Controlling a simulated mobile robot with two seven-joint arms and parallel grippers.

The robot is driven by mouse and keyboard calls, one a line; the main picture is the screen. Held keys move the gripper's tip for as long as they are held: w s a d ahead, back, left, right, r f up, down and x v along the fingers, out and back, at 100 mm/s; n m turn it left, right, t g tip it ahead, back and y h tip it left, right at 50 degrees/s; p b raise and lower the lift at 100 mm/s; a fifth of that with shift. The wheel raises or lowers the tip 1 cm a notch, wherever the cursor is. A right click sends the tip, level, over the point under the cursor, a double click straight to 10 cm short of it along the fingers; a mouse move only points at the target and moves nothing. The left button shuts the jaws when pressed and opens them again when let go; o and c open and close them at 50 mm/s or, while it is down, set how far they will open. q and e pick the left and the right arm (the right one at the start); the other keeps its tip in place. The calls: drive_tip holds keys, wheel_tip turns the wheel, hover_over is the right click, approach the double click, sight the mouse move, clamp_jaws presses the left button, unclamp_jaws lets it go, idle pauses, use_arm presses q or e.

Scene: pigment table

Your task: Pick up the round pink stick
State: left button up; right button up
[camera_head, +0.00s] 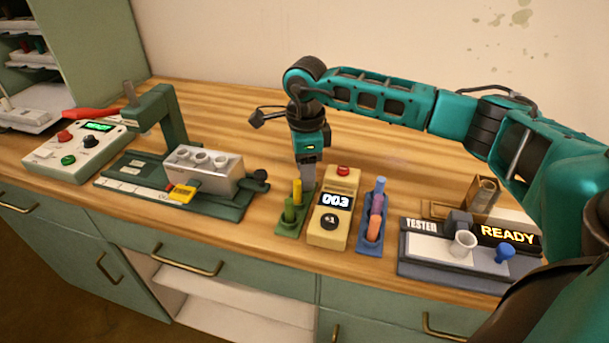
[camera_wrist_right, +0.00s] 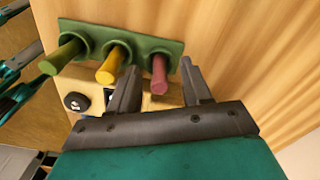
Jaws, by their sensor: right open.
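The round pink stick (camera_wrist_right: 159,75) stands in a socket at one end of a green holder (camera_wrist_right: 84,28), beside a yellow stick (camera_wrist_right: 111,66) and a green stick (camera_wrist_right: 62,57). My right gripper (camera_wrist_right: 161,66) is open, and in the wrist view the pink stick shows between its two fingers. I cannot tell whether a finger touches it. In the head view my right gripper (camera_head: 306,181) points down over the far end of the green holder (camera_head: 284,230), and that pink stick is hidden. My left gripper is in neither view.
A counter box (camera_head: 331,232) reading 003 and a blue rack (camera_head: 363,244) with blue, pink and orange pieces stand to the right. A tester (camera_head: 452,271) showing READY is farther right. A press with a white block (camera_head: 205,178) and a control box (camera_head: 75,158) stand left.

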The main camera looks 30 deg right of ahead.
clamp_jaws()
idle(0.4)
drive_tip(key=shift+r, duration=0.1)
wheel_tip(320, 180, up, 20)
drive_tip(key=shift+p, duration=0.45)
